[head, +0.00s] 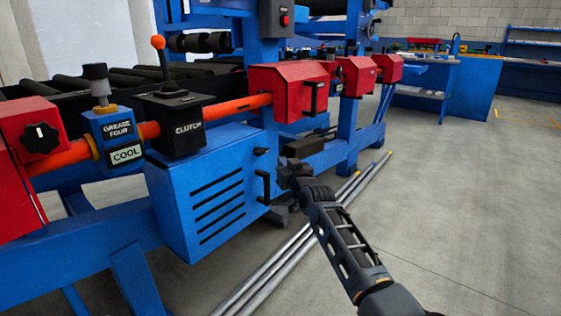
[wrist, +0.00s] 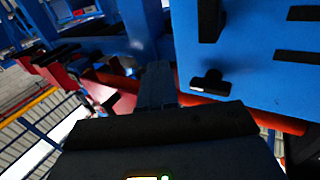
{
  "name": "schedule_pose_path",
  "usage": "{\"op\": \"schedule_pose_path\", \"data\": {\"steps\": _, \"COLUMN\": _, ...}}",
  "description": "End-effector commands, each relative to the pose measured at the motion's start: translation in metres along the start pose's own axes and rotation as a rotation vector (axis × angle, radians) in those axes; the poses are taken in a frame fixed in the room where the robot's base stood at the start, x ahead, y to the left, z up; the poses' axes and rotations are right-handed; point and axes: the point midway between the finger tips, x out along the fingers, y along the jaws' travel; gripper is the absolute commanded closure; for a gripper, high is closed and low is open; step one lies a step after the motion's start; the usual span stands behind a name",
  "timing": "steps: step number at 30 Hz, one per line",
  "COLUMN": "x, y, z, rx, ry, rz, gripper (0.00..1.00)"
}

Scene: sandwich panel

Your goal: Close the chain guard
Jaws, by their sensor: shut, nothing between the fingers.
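The likely chain guard is a blue slotted cover (head: 207,200) below the orange-red shaft, with a black upright handle (head: 262,187) and a small black knob (head: 260,151) at its right edge. Whether it is fully closed I cannot tell. My gripper is just right of this edge in the head view, its fingers largely hidden there by my arm. In the wrist view my gripper (wrist: 157,72) is shut and empty. The blue cover (wrist: 250,55) shows there at the right, with its handle (wrist: 210,20) and knob (wrist: 210,82) apart from the fingers.
Red housings (head: 285,90) line the shaft. Long metal pipes (head: 275,268) lie on the floor by the machine. Open floor (head: 470,200) is at the right.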

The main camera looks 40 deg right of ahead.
Motion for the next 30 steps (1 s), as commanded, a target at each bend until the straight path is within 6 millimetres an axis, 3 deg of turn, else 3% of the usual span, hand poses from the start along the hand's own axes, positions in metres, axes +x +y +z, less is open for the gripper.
{"op": "schedule_pose_path", "data": {"steps": 18, "x": -0.07, "y": 0.042, "z": 0.001, "rx": 0.002, "ry": -0.001, "rz": 0.002, "gripper": 1.0}}
{"op": "schedule_pose_path", "data": {"steps": 30, "x": -0.078, "y": 0.045, "z": 0.001, "rx": 0.002, "ry": 0.0, "rz": 0.0, "gripper": 1.0}}
